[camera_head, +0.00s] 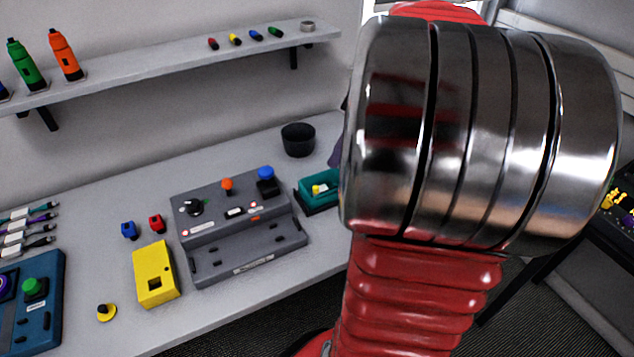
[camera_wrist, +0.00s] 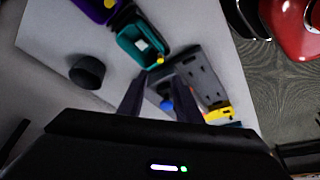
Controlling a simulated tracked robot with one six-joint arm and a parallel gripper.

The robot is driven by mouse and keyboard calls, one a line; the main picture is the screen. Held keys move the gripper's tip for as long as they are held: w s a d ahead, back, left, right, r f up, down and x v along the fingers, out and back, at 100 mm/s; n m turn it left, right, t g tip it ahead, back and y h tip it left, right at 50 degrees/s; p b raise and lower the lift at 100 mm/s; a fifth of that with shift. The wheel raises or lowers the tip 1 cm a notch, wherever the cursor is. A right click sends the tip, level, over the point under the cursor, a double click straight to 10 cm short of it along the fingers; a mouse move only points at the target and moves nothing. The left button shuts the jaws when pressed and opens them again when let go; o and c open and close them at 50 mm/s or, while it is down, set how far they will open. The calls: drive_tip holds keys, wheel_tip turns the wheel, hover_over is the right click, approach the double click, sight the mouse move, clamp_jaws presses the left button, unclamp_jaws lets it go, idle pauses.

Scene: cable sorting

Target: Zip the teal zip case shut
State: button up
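The teal zip case (camera_head: 309,198) sits on the table right of the grey control box, its right side hidden by my arm in the head view. In the wrist view the teal case (camera_wrist: 127,53) shows at the upper middle, apparently open, with something pale inside and a small yellow tab (camera_wrist: 160,60) at its right end. My gripper (camera_wrist: 163,85) shows in the wrist view as two dark fingers spread apart with nothing between them, apart from the case.
A grey control box (camera_head: 237,227) with knobs stands beside the case. A black cup (camera_head: 298,140) is behind it. A purple case (camera_wrist: 97,10) lies beyond the teal one. A yellow box (camera_head: 155,272) is at the front. The table between the cup and control box is clear.

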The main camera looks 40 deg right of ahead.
sight(316, 187)
drive_tip(key=x, duration=1.3)
drive_tip(key=shift+r, duration=0.1)
drive_tip(key=shift+c, duration=0.7)
clamp_jaws()
